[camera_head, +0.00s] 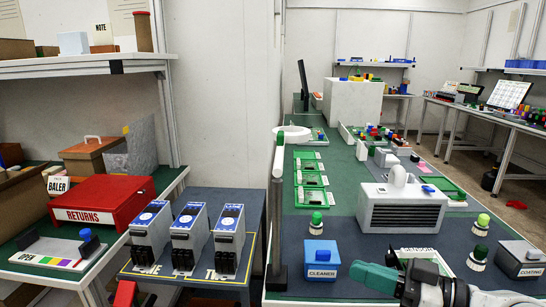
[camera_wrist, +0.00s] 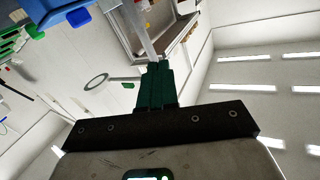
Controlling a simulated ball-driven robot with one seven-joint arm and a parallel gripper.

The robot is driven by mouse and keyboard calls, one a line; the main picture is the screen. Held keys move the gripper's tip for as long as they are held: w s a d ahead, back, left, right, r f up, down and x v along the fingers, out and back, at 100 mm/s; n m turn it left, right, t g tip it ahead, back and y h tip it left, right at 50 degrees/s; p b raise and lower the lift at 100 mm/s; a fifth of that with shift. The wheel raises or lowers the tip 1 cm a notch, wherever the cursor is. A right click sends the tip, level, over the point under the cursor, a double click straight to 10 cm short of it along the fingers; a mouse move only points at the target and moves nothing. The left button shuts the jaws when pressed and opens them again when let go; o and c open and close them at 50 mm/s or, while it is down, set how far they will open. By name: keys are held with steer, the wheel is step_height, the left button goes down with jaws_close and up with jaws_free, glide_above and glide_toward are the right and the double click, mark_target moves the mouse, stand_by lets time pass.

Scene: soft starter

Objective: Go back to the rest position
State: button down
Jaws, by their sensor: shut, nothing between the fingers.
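My gripper (camera_head: 360,275) shows at the lower right of the head view, its green fingers pointing left above the dark mat of the long workbench. It lies just right of the blue CLEANER box (camera_head: 321,258), and I cannot tell the exact gap. In the wrist view the green fingers (camera_wrist: 158,66) are together with nothing between them. That view is tilted and looks toward the walls and ceiling lights.
A grey vented unit (camera_head: 402,215) stands behind my gripper on the bench. Green-topped jars (camera_head: 477,258) and a dark COATING box (camera_head: 520,260) are to the right. Three soft starters (camera_head: 188,238) stand on a side table at left, near a red RETURNS box (camera_head: 102,202).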

steer(key=s+d+f+m+g+h+p, duration=0.1)
steer(key=s+f+m+h+p, duration=0.25)
steer(key=f, duration=0.55)
steer(key=s+d+f+m+g+h, duration=0.1)
steer(key=s+f+m+h, duration=0.1)
steer(key=s+f+h, duration=0.5)
steer(key=s+d+f+m+g+h+p, duration=0.1)
steer(key=s+d+f, duration=0.4)
steer(key=s, duration=0.5)
steer(key=s+d+f+m+g+h+p, duration=0.2)
steer(key=s+d+f+m+g+h, duration=0.1)
steer(key=s, duration=0.7)
step_height(320, 180, down, 2)
steer(key=shift+d+f+g+h, duration=0.15)
steer(key=shift+d+g+h, duration=0.2)
steer(key=shift+d+g, duration=0.6)
